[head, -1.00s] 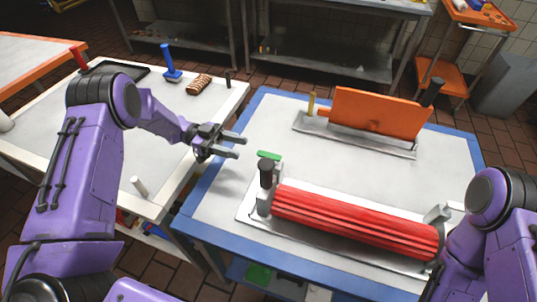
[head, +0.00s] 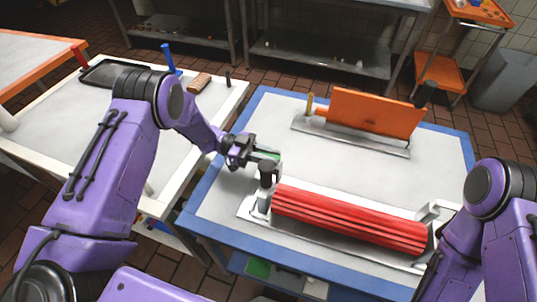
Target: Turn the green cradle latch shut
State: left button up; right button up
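The green cradle latch (head: 265,155) sits at the left end of the metal cradle (head: 249,214), just behind a black knob (head: 267,172). A red ribbed roller (head: 345,219) lies in the cradle. My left gripper (head: 262,154) is at the latch, with its fingers around or beside the green piece. The fingers partly hide the latch, and I cannot tell whether they press on it. My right arm (head: 485,225) is at the right edge, by the cradle's right end. The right gripper's fingers are not visible.
An orange plate on a metal stand (head: 375,113) is at the back of the blue-edged table (head: 212,185). A white table (head: 60,130) on the left holds a dark tray (head: 112,74) and a striped brown roll (head: 199,83). The table's middle is clear.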

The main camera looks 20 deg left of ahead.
pick_arm(q)
grip_shut()
jog(key=shift+r+t, duration=0.1)
jog(key=shift+t, duration=0.2)
jog(key=shift+n+p, duration=0.3)
jog(key=shift+p, duration=0.05)
jog(key=n+t, duration=0.1)
jog(key=t+p, duration=0.1)
jog(key=t, duration=0.1)
jog(key=shift+s+r+n, duration=0.1)
jog(key=shift+s+n, duration=0.15)
jog(key=shift+n, duration=0.15)
jog(key=shift+s+d+n+t+y+p, duration=0.15)
jog(key=shift+n+t+y+p, duration=0.3)
jog(key=shift+n+t, duration=0.65)
jog(key=shift+s+a+n+t+y+p, duration=0.15)
jog(key=shift+n+t+y, duration=0.5)
jog(key=shift+t, duration=0.85)
jog(key=shift+d+t, duration=0.1)
jog(key=shift+t, duration=0.2)
jog(key=o, duration=0.8)
grip_release()
jog(key=shift+f, duration=0.2)
